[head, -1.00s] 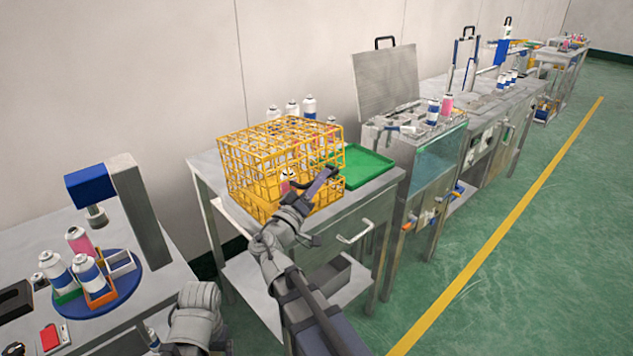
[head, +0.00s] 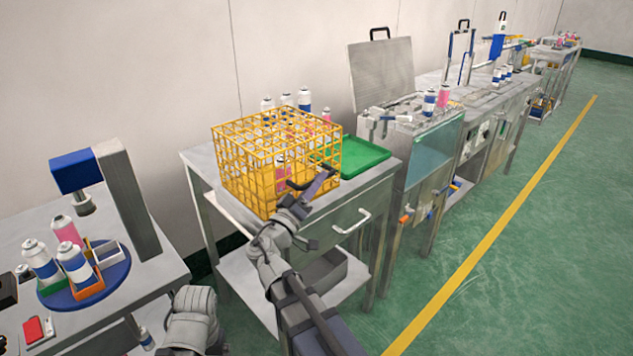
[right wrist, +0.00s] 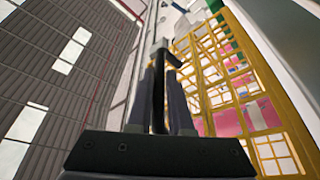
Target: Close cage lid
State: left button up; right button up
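The yellow wire cage (head: 250,189) stands on the metal cabinet with several white and pink cans inside. Its wire lid (head: 277,131) lies across the top and looks level. Whether it is fully seated cannot be told. My right gripper (head: 322,176) is at the cage's front right side, by a dark handle. In the right wrist view, the gripper (right wrist: 160,88) has both fingers against a black handle bar (right wrist: 159,62), with the yellow cage wires (right wrist: 252,62) close on the right. My left gripper is out of view.
A green tray (head: 367,156) lies right of the cage on the cabinet (head: 345,196). Cans (head: 304,99) stand behind the cage. At left, a blue turntable (head: 117,275) holds cans beside a blue-and-grey press (head: 125,195). Green floor at right is clear.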

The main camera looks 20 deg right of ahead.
jog(key=o, duration=0.4)
jog(key=shift+f, duration=0.15)
jog(key=shift+o, duration=0.2)
jog(key=b+v, duration=0.2)
jog(key=v, duration=0.5)
jog(key=shift+s+a, duration=0.2)
jog(key=shift+a, duration=0.1)
